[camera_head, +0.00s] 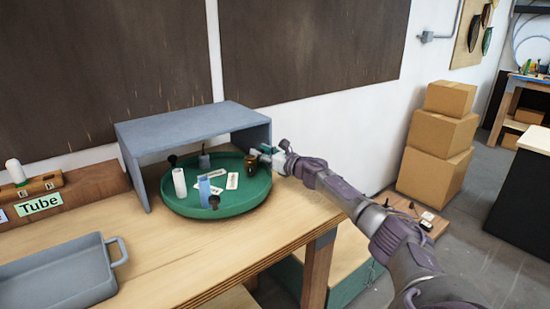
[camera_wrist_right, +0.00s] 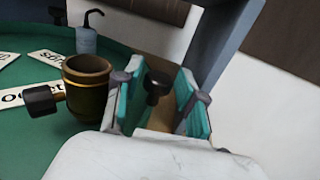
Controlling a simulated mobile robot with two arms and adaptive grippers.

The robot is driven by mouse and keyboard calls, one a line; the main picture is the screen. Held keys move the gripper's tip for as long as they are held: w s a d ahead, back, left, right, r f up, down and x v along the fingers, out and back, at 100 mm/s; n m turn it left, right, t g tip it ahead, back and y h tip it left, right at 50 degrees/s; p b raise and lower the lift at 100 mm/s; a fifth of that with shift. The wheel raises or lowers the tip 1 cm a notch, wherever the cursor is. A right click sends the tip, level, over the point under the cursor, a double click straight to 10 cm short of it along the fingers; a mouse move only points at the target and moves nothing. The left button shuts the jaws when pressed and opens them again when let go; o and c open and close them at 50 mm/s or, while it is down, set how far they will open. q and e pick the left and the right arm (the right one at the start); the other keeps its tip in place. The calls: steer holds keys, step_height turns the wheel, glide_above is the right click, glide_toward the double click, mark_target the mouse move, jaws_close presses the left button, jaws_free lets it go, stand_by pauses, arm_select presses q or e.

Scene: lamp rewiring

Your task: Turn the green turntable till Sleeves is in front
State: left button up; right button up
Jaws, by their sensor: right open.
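The green turntable (camera_head: 229,207) sits on the wooden bench, partly under a grey-blue shelf. It carries a white cylinder (camera_head: 179,183), a blue cylinder (camera_head: 204,190), a dark blue bottle with a bent black spout (camera_head: 204,160), a brown cup with a gold band (camera_head: 250,166) and several white labels (camera_head: 232,181). I cannot read which label is Sleeves. Black knobs stand at the rim, one at the front (camera_head: 213,201). My right gripper (camera_head: 266,155) is open at the right rim. In the right wrist view, a black knob (camera_wrist_right: 156,83) shows between its open fingers, beside the cup (camera_wrist_right: 87,90).
The grey-blue shelf (camera_head: 190,126) covers the turntable's back. A grey tray (camera_head: 55,275) lies front left, near a "Tube" sign (camera_head: 40,204). The bench (camera_head: 180,250) is bare in front of the turntable. Stacked cardboard boxes (camera_head: 437,140) stand on the right.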

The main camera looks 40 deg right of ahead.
steer(key=s, duration=1)
steer(key=shift+d, duration=0.3)
steer(key=shift+s+r, duration=0.1)
steer(key=shift+s, duration=0.5)
